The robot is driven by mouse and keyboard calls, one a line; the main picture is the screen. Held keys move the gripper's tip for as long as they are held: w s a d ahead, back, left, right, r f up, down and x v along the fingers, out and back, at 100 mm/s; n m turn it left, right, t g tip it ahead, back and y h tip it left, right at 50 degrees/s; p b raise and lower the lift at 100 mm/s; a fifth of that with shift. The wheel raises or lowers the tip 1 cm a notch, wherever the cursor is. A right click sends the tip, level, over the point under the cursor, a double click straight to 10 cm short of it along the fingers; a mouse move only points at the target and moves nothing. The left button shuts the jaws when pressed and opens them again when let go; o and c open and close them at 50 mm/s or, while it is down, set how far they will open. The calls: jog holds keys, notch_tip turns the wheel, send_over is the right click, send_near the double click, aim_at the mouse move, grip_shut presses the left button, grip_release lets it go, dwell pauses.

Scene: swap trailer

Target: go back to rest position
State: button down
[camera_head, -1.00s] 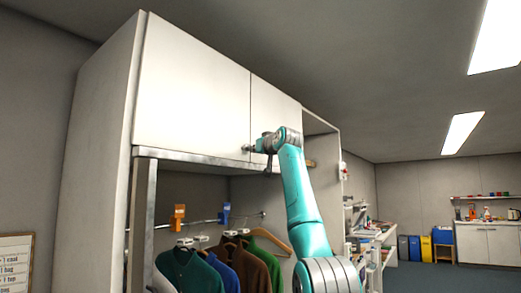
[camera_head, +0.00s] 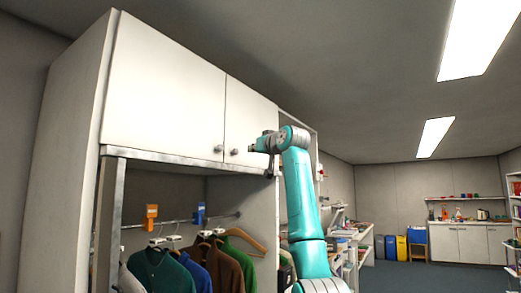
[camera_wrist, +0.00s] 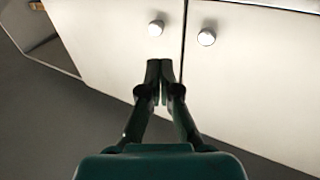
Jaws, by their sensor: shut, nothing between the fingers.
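My gripper (camera_wrist: 160,68) is shut and empty in the wrist view, its two dark fingertips together. It points at the white doors of the overhead cabinet, just beside a round door knob (camera_wrist: 156,28); a second knob (camera_wrist: 206,38) sits across the gap between the doors. In the head view the left cabinet door (camera_head: 160,90) and the right cabinet door (camera_head: 250,120) are both closed. The two knobs show at the doors' lower edge, left of my teal arm. My gripper (camera_head: 256,148) is there too, small and partly hidden by the wrist, apart from the knobs.
Below the cabinet, several garments (camera_head: 185,268) hang under a rail (camera_head: 165,224) with orange and blue tags. An open shelf bay lies right of the doors. Farther right are a workbench, coloured bins (camera_head: 401,247) and a white counter (camera_head: 465,241). The floor between looks clear.

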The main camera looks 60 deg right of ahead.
jog(key=shift+s+f, duration=0.1)
jog(key=shift+s, duration=1.25)
